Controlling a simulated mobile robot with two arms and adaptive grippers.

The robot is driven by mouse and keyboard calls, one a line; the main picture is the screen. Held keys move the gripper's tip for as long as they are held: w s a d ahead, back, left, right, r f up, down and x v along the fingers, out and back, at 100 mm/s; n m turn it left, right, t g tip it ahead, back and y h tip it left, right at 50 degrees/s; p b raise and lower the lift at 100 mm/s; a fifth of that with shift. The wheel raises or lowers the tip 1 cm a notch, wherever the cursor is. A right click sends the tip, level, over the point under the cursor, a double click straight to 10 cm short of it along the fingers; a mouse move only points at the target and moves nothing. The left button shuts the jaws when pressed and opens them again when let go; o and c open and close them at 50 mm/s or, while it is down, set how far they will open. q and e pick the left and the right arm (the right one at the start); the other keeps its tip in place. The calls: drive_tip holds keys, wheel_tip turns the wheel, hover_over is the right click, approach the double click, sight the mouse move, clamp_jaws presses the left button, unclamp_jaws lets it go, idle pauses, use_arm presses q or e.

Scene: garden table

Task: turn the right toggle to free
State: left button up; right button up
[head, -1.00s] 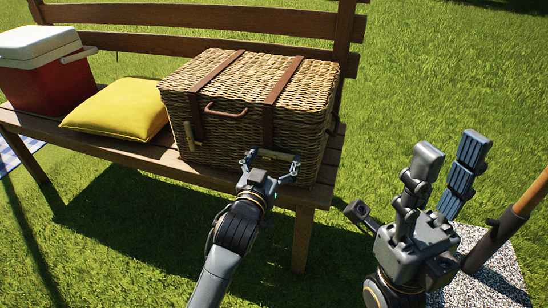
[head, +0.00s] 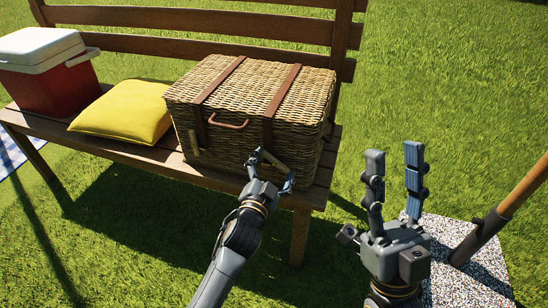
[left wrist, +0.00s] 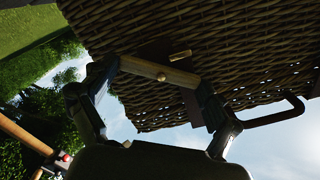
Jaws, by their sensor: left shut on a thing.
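The wicker basket (head: 250,85) stands closed on the bench, with two brown straps over its lid. The left toggle (head: 193,143), a small wooden bar, hangs upright by the left strap. My left gripper (head: 273,165) is at the foot of the right strap, its two fingers shut on the ends of the right toggle. In the left wrist view the right toggle (left wrist: 158,72) is a wooden bar spanning the fingers, with a brass pin at its middle. In the head view the fingers mostly hide it, and the grip slants down to the right. My right gripper (head: 395,155) is open and empty, right of the bench.
A yellow cushion (head: 122,112) and a red cooler (head: 50,82) with a white lid are left of the basket on the bench (head: 90,145). A wooden pole (head: 515,190) stands at the right over a speckled slab (head: 475,265). Open grass lies around.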

use_arm(q)
drive_tip(key=m+p, duration=0.1)
drive_tip(key=m, duration=0.1)
drive_tip(key=shift+m, duration=0.4)
drive_tip(key=m+p, duration=0.1)
drive_tip(key=m, duration=0.2)
drive_tip(key=shift+d+m, duration=0.1)
drive_tip(key=shift+m, duration=0.2)
drive_tip(key=shift+f+m+p, duration=0.15)
drive_tip(key=shift+m+p, duration=0.15)
drive_tip(key=shift+m, duration=2.1)
use_arm(e)
drive_tip(key=w+f+g+h, duration=0.3)
drive_tip(key=w+f+g, duration=0.5)
drive_tip(key=w+f, duration=0.1)
drive_tip(key=shift+a+f+g, duration=0.3)
drive_tip(key=shift+a+f, duration=0.1)
drive_tip(key=shift+f, duration=0.35)
use_arm(q)
drive_tip(key=shift+f, duration=0.1)
use_arm(e)
drive_tip(key=shift+f, duration=0.1)
use_arm(q)
drive_tip(key=o, duration=0.9)
